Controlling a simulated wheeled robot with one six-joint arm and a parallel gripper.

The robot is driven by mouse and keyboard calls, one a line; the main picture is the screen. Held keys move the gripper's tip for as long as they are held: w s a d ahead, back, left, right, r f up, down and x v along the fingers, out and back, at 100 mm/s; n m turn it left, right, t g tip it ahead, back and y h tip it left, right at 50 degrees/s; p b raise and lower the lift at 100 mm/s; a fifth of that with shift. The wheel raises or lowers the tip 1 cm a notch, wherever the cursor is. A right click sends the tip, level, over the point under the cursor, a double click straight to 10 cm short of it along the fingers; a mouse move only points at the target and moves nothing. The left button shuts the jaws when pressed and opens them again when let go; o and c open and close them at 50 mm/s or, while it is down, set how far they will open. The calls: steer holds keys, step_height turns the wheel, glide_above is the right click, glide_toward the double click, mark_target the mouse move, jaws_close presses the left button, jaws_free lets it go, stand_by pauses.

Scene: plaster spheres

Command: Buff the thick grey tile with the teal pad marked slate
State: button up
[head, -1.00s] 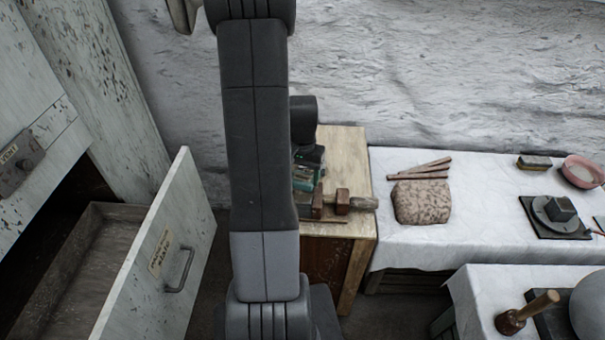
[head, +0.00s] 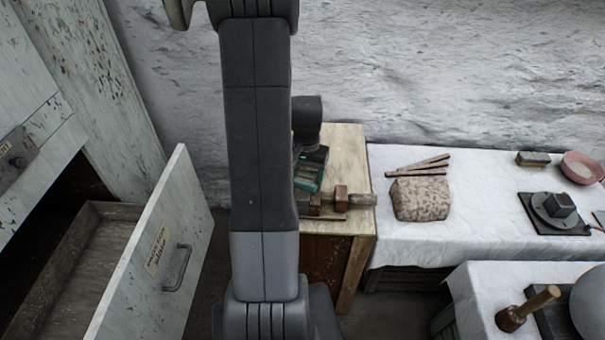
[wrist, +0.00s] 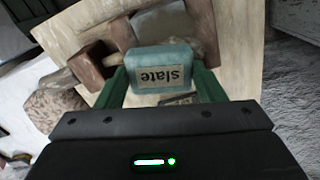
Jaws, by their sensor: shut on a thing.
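The teal pad (wrist: 161,68), with a label reading "slate", sits between the two green fingers of my gripper (wrist: 161,84) in the wrist view. The label appears upside down. My gripper (head: 311,172) is shut on the pad over the wooden bench, partly hidden by my arm in the head view.
Brown wooden blocks with a handle (head: 341,199) lie on the wooden bench (head: 345,150), close beside the pad. A speckled lump (head: 420,199) and sticks lie on the white-covered table (head: 480,180). An open drawer (head: 150,255) juts out at left.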

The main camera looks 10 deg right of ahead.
steer(key=shift+s+d, duration=0.15)
steer(key=shift+d, duration=0.05)
steer(key=shift+w+a+f, duration=0.1)
steer(key=shift+w+a, duration=0.45)
steer(key=shift+a, duration=0.35)
steer(key=shift+w+a, duration=0.5)
steer(key=shift+a, duration=0.4)
steer(key=shift+s+d, duration=0.55)
steer(key=shift+d, duration=0.4)
steer(key=shift+s+d, duration=0.55)
steer(key=shift+d, duration=0.35)
steer(key=shift+b, duration=0.3)
steer(key=shift+w+a, duration=0.1)
steer(key=shift+w+a, duration=0.55)
steer(key=shift+a, duration=0.35)
steer(key=shift+w+a, duration=0.5)
steer(key=shift+a, duration=0.4)
